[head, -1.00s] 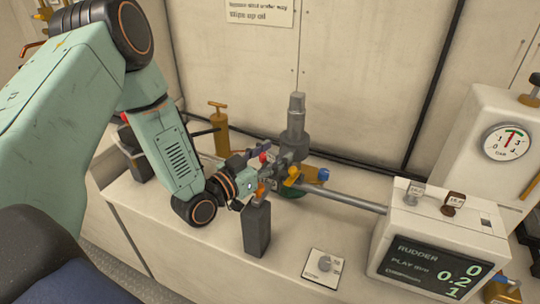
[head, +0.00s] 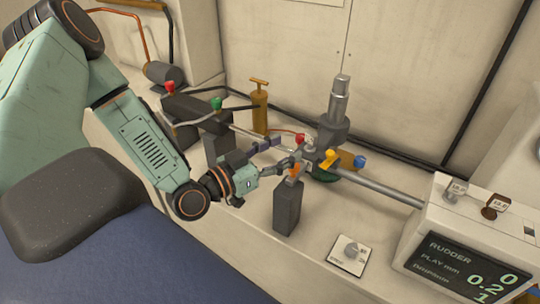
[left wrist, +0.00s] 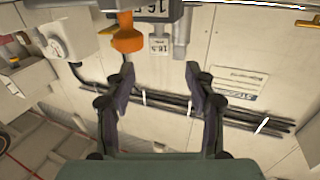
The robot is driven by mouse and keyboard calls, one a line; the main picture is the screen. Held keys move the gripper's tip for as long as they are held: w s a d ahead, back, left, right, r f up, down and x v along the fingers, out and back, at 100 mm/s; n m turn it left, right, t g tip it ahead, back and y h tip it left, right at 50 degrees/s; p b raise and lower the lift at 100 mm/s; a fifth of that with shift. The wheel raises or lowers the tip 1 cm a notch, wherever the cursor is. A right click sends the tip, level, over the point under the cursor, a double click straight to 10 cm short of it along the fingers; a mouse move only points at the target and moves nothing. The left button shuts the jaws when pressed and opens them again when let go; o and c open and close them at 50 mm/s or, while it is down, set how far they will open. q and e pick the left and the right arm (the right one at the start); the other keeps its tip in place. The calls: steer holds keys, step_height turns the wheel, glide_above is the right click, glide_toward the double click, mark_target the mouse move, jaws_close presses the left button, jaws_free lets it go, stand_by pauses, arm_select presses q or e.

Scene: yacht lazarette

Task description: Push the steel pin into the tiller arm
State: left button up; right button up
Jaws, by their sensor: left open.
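My left gripper (head: 283,153) is open, its two dark fingers apart beside the tiller fittings. In the left wrist view the fingers (left wrist: 160,72) also stand apart with nothing between their tips. The tiller arm seems to be the grey metal part (head: 308,157) at the foot of the upright steel post (head: 340,98); my fingers partly cover it. A small orange piece (head: 294,171) is by the top of a dark upright block (head: 287,208). An orange part (left wrist: 127,36) and a grey cylinder (left wrist: 180,48) lie beyond the fingers in the wrist view. I cannot single out the steel pin.
A rudder display box (head: 470,222) stands at the right, joined by a steel rod (head: 375,183). A small plate with a knob (head: 350,254) lies on the bench. A brass pump (head: 259,108) stands behind. Clear bench lies around the plate.

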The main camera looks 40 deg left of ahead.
arm_select(q)
steer(key=shift+v, duration=1.4)
